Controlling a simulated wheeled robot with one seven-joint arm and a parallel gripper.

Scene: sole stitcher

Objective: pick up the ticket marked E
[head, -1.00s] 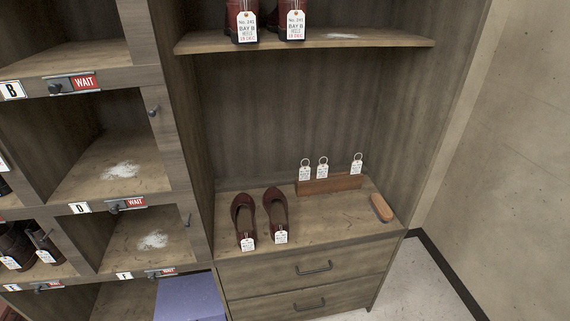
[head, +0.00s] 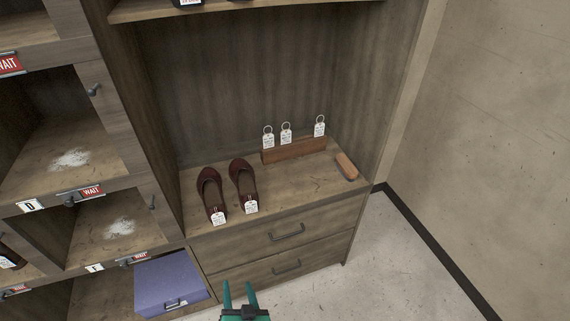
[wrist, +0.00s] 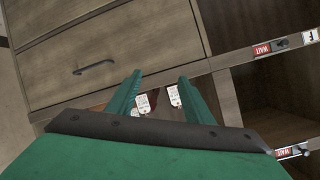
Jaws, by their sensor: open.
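Three white tickets with metal rings stand in a wooden holder (head: 295,150) on the shelf: a left ticket (head: 268,140), a middle ticket (head: 286,135) and a right ticket (head: 319,128). Their print is too small to read, so I cannot tell which is marked E. My gripper (head: 239,288) is open and empty at the bottom of the head view, in front of the drawers and well below the tickets. In the wrist view its two green fingers (wrist: 158,82) are spread apart. The tickets in the holder cannot be made out there.
Dark red shoes (head: 243,183) with white tags stand left of the holder. A wooden brush-like block (head: 346,166) lies right of it. Drawers (head: 290,236) with handles are below. A purple box (head: 170,282) sits at lower left. The floor at right is clear.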

